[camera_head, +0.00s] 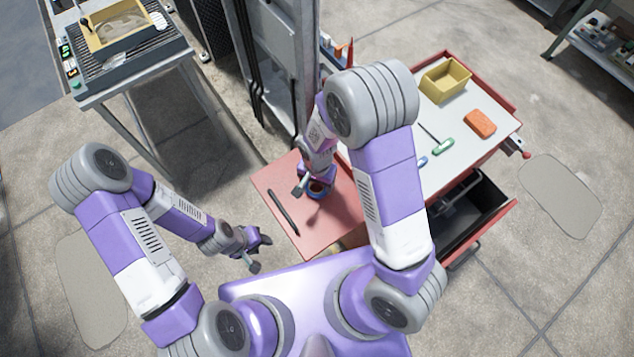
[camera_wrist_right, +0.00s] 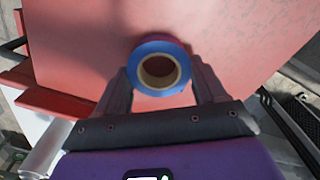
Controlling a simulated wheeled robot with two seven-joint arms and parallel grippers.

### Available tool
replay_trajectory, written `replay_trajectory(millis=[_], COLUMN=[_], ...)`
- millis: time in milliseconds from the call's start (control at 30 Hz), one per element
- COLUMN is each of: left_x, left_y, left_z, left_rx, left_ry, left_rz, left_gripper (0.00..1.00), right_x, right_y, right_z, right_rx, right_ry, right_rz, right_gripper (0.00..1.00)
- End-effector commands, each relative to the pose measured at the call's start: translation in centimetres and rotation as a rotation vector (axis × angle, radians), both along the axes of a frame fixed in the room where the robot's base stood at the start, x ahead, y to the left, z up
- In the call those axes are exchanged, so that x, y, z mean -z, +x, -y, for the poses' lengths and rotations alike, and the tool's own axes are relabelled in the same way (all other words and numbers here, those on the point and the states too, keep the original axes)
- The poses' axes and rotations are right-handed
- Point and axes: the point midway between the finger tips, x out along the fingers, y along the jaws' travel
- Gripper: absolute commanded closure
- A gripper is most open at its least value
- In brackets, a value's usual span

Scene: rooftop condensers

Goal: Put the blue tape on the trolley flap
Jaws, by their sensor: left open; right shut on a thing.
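The blue tape (camera_wrist_right: 160,46) is a roll with a tan core, held between the two fingers of my right gripper (camera_wrist_right: 158,80) in the right wrist view. The flap fills most of the right wrist view (camera_wrist_right: 240,35). My left gripper (camera_head: 260,254) is open and empty, in front of the flap's left side, over the floor.
A dark pen-like tool (camera_head: 283,211) lies on the flap. The trolley top (camera_head: 405,115) holds a yellow bin (camera_head: 445,82), an orange block (camera_head: 480,123) and a green-handled tool (camera_head: 443,146). A drawer (camera_head: 470,225) stands open. A bench (camera_head: 130,72) is at the back left.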

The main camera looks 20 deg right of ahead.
Motion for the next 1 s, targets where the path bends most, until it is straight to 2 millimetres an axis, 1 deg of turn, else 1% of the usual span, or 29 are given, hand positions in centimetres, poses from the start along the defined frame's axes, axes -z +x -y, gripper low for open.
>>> replay_trajectory(millis=[33,267,367,400,567,867,933,1000], left_x=[0.1,0.1,0.4,0.4,0.3,0.2,-0.1,-0.2], left_y=[0.0,0.0,0.0,0.0,0.0,0.0,0.0,0.0], left_z=[0.0,0.0,0.0,0.0,0.0,0.0,0.0,0.0], left_rx=[0.000,0.000,0.000,0.000,0.000,0.000,0.000,0.000], left_ry=[0.000,0.000,0.000,0.000,0.000,0.000,0.000,0.000], left_rz=[0.000,0.000,0.000,0.000,0.000,0.000,0.000,0.000], left_gripper=[0.57,0.57,0.57,0.57,0.57,0.57,0.57,0.57], right_x=[0.5,0.4,0.8,0.8,0.7,0.6,0.2,-0.7], right_y=[0.0,0.0,0.0,0.0,0.0,0.0,0.0,0.1], right_z=[0.0,0.0,0.0,0.0,0.0,0.0,0.0,-0.1], right_rx=[0.001,0.000,0.000,0.000,0.000,0.000,0.000,0.000], right_ry=[0.000,0.001,0.001,0.000,0.001,0.001,0.001,0.001], right_rz=[-0.001,0.001,0.001,0.000,0.001,0.001,0.001,0.005], right_gripper=[0.60,0.60,0.60,0.29,0.05,0.05,0.05,0.05])
